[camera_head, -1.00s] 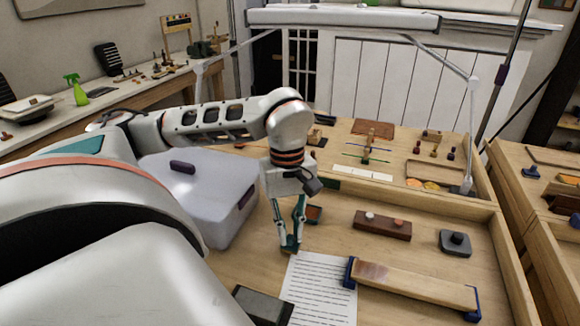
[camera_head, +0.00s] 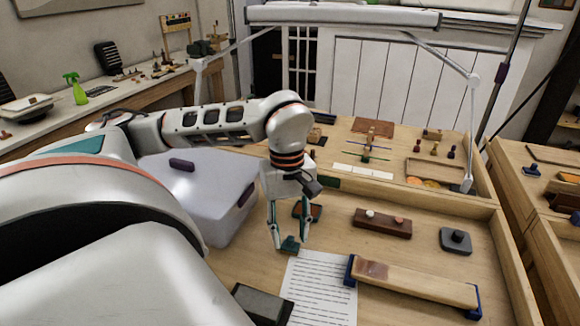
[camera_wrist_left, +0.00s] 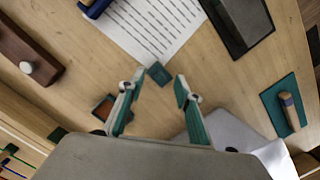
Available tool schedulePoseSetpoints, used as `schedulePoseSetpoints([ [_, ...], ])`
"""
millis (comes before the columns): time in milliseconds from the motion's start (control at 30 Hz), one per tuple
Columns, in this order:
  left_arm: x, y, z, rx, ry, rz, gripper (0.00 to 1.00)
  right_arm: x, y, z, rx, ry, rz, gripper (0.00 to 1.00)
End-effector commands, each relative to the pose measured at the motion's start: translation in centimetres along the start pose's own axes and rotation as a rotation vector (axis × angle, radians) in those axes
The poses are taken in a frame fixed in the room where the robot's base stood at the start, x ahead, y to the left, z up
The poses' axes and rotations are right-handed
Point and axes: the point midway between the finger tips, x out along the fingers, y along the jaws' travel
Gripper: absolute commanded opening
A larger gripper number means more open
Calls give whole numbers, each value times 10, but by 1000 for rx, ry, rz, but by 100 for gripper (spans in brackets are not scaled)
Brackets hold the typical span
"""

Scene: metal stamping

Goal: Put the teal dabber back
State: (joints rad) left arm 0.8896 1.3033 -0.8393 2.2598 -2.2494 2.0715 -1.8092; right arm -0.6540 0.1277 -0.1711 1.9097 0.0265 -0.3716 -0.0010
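A small dark teal block, which looks like the teal dabber (camera_head: 290,243), sits at the top corner of the printed sheet (camera_head: 322,285). It also shows in the left wrist view (camera_wrist_left: 159,73), between and just beyond the fingertips. My left gripper (camera_head: 291,245) points down over it, open, with one finger on either side and a gap to the block in the wrist view (camera_wrist_left: 160,82). A small brown tray (camera_head: 313,211) lies just behind the gripper, partly hidden by a finger; it shows in the wrist view (camera_wrist_left: 103,107). My right gripper is out of view.
A pale lidded box (camera_head: 195,200) stands left of the gripper. A dark grey block (camera_head: 262,304) lies in front. A brown holder (camera_head: 383,223), a wooden bar with blue ends (camera_head: 415,288) and a grey pad (camera_head: 456,242) are right. The wrist view shows a teal mat (camera_wrist_left: 274,95) bearing a wooden-handled piece.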

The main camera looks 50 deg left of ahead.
Motion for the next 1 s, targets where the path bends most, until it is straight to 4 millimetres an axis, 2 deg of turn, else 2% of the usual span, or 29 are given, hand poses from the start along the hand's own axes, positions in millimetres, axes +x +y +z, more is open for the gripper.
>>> schedulePoseSetpoints([
  [133,-3,0,0,0,0,1,34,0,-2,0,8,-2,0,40],
  [233,-13,1,0,0,2,3,34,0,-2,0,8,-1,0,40],
  [700,-93,1,0,-1,2,5,34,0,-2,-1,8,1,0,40],
  [1000,-118,0,0,-1,1,1,34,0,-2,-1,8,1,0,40],
])
